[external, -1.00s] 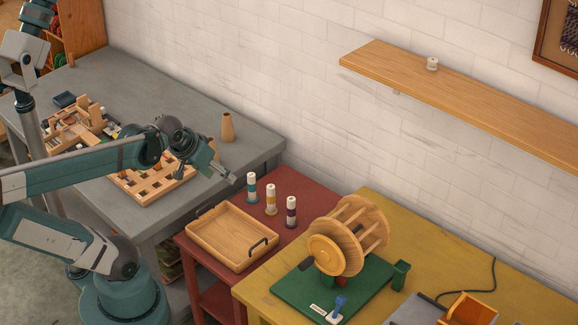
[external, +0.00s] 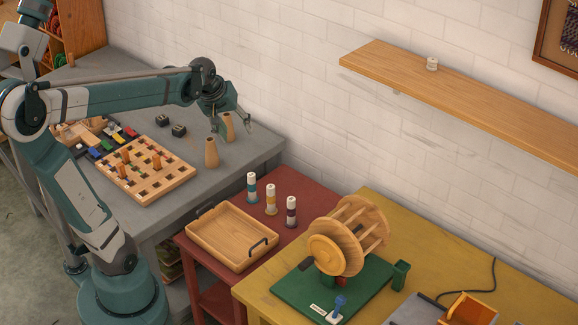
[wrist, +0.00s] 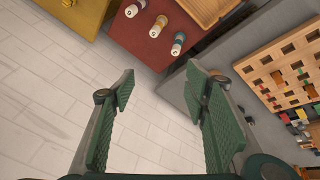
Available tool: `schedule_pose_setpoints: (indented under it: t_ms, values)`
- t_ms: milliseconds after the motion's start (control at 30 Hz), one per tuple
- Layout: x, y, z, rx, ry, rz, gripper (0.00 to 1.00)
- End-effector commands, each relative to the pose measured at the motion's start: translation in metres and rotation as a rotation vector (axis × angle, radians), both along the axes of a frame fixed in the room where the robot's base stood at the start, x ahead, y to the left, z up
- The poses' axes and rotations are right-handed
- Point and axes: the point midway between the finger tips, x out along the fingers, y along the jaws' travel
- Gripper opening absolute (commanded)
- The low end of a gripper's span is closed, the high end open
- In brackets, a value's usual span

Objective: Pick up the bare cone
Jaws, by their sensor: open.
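Two plain tan cones without yarn stand upright on the grey table. My gripper is open.
A wooden pegboard (external: 132,183) and small dark blocks (external: 179,131) lie left on the grey table. Three wound spools (external: 271,200) and a tray (external: 196,228) stand on the red table. The white wall is close behind the cones. The grey table's right corner is clear.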

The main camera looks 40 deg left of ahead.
Motion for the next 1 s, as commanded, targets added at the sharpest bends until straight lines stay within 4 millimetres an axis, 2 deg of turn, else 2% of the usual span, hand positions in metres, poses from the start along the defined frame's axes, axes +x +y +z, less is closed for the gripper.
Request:
schedule_pose_setpoints:
  t_ms: [100,467,1000]
  values:
    - [0.02,0.013,0.003,-0.03,0.016,0.066,0.46]
    - [0.074,0.055,-0.001,-0.121,0.07,0.272,0.46]
    - [0.149,0.127,-0.028,-0.245,0.149,0.584,0.46]
